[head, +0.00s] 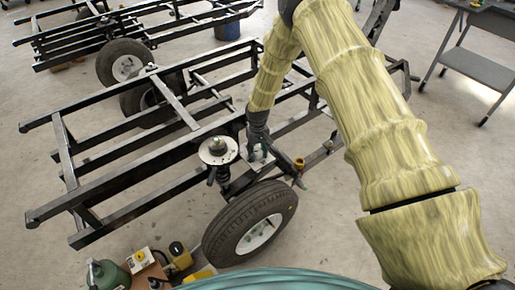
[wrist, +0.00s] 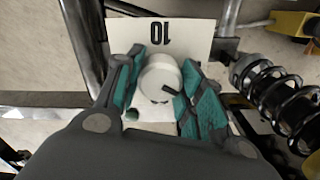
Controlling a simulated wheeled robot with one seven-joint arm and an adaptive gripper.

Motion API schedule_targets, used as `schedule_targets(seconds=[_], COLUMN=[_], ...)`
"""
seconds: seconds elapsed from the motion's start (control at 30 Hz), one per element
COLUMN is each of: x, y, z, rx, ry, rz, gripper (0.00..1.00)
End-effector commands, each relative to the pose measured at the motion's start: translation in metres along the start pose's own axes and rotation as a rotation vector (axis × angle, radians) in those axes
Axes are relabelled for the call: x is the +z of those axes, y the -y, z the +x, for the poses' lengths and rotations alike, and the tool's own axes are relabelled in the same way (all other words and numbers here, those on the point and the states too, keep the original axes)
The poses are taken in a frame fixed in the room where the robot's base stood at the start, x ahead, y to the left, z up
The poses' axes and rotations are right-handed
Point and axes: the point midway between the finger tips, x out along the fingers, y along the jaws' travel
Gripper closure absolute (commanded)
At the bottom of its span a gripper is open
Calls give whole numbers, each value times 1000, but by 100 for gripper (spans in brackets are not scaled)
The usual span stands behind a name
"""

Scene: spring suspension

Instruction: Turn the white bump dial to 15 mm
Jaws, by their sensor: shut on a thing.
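The white bump dial (wrist: 156,72) is a round white knob with a short black pointer mark on its lower right side in the wrist view. It sits in front of a white card (wrist: 185,33) that shows an upside-down "10" above the dial. My gripper (wrist: 160,70) has its teal-padded fingers on both sides of the dial and is shut on it. The rest of the card's scale is hidden by the fingers. In the head view my gripper (head: 256,152) points down beside the wheel, and the dial cannot be made out clearly.
A coil spring (wrist: 283,98) stands close on the right in the wrist view. In the head view, a round white plate (head: 217,150) tops the suspension left of my gripper. A tyre (head: 250,223) is just below, and black frame rails (head: 130,185) run alongside.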

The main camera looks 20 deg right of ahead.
Motion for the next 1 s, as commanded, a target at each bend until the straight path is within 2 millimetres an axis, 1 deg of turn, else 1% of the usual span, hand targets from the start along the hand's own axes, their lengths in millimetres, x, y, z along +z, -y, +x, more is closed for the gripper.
schedule_targets(seconds=[0.03,0.2,0.5,0.7,1.0], x=[0,0,0,0,0], y=[-1,0,-1,0,0], z=[-3,-2,-2,-1,0], rx=[0,0,1,0,1], ry=[1,0,-1,-1,-1], rz=[-43,-189,-380,-448,-479], gripper=[86,86,86,86,86])
